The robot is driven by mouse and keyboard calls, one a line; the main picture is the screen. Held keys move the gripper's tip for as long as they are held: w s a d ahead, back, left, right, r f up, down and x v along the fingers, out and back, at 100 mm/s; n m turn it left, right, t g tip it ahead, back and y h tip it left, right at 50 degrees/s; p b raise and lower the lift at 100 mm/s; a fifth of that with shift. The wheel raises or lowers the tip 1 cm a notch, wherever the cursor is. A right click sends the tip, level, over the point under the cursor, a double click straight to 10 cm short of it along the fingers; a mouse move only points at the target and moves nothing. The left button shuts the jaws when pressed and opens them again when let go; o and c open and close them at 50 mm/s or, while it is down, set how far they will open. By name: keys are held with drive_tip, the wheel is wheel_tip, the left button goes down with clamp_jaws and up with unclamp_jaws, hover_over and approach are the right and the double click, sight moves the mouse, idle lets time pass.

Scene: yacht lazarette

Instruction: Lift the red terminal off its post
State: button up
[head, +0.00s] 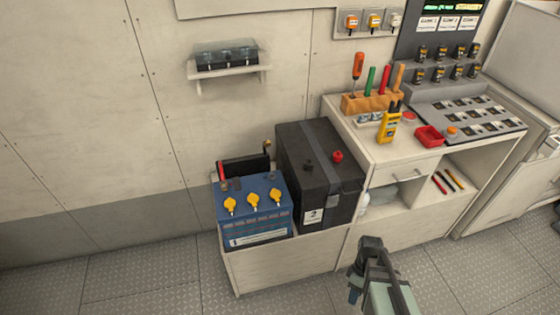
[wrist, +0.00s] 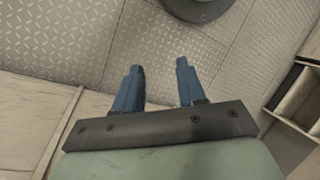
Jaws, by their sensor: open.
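A blue battery (head: 252,222) with several yellow caps stands in a pale open-topped box at the middle of the head view. A slim red piece (head: 221,171) stands at its back left corner; I cannot tell its exact shape or how it sits on the post. A black battery box (head: 315,185) beside it on the right has a red knob (head: 337,156) on its lid. My gripper (head: 355,294) is low, right of and in front of the batteries, apart from them. In the wrist view its two blue fingers (wrist: 160,72) are apart, with only floor between them.
The pale box (head: 285,262) holds both batteries. To its right a workbench (head: 365,143) carries a tool rack (head: 370,103), a yellow meter (head: 389,126) and a red tray (head: 430,136). A wall shelf (head: 229,70) hangs above. The metal floor (head: 140,275) at left is clear.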

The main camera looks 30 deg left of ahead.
drive_tip(key=w+a+r+n+t, duration=0.1)
drive_tip(key=w+a+r+n, duration=0.1)
drive_tip(key=a+r+n, duration=0.4)
drive_tip(key=w+a+r+n, duration=0.3)
drive_tip(key=a+r, duration=0.1)
drive_tip(key=a, duration=0.4)
wheel_tip(320, 180, up, 28)
drive_tip(key=n+t+y, duration=0.2)
drive_tip(key=n+y, duration=0.1)
drive_tip(key=n, duration=1.7)
hover_over(221, 165)
drive_tip(key=w+d, duration=0.2)
drive_tip(key=f, duration=0.4)
drive_tip(key=s+a+f, duration=0.1)
drive_tip(key=f, duration=0.4)
drive_tip(key=s+f, duration=0.1)
drive_tip(key=f, duration=0.3)
drive_tip(key=shift+a+f, duration=0.35)
drive_tip(key=shift+f, duration=0.05)
clamp_jaws()
